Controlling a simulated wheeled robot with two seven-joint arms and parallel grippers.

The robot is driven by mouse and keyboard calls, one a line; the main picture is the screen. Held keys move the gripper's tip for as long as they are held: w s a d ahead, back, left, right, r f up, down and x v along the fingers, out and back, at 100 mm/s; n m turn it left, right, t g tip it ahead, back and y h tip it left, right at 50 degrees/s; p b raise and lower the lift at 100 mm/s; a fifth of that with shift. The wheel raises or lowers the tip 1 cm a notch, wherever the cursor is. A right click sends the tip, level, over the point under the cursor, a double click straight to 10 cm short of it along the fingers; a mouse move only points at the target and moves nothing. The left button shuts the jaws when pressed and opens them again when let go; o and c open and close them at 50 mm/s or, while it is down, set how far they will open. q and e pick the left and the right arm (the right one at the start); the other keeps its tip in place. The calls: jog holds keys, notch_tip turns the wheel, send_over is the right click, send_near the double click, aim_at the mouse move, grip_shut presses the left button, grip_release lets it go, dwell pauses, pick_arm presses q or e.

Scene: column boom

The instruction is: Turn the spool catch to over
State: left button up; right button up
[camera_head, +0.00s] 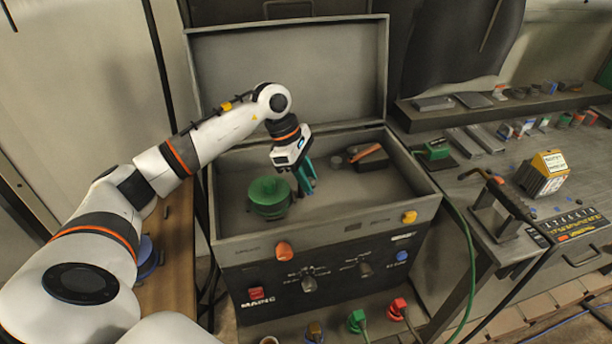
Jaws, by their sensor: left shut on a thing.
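A green round spool (269,197) stands upright on the floor of the open grey case (226,226), at its left side. My left gripper (306,183), with teal fingers, reaches down into the case just to the right of the spool. It is shut on a small part beside the spool, which I take for the spool catch. The fingers hide that part, so its position cannot be read. My right gripper is not in view.
The case lid (290,75) stands open behind my arm. An orange-handled tool (366,153) lies in the case's back right. The front panel carries knobs and an orange button (284,250). A cluttered bench (470,185) stands right. The case's middle floor is clear.

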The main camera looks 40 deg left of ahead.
pick_arm(q)
jog(key=n, duration=0.1)
jog(key=n+b, duration=0.1)
jog(key=w+n+t+b, duration=0.1)
jog(key=shift+d+f, duration=0.1)
jog(key=shift+d, duration=0.15)
jog(key=shift+w+a+n+t+y+b, duration=0.1)
jog(key=shift+w+n+t+y+b, duration=0.5)
jog(key=shift+n, duration=1.5)
jog(key=shift+w+a+n+t+y+b, duration=0.2)
jog(key=shift+w+n+y+b, duration=0.65)
jog(key=shift+n, duration=1.25)
jog(key=shift+w+a+n+t+y+b, duration=0.1)
jog(key=shift+w+n+t+y+b, duration=0.6)
jog(key=shift+n, duration=1.4)
jog(key=shift+s+r+g+y, duration=0.1)
jog(key=shift+r+g+y, duration=0.1)
jog(key=shift+g+y, duration=0.1)
jog(key=o, duration=1)
jog(key=b+v, duration=0.1)
jog(key=v, duration=1.1)
jog(key=shift+b, duration=0.4)
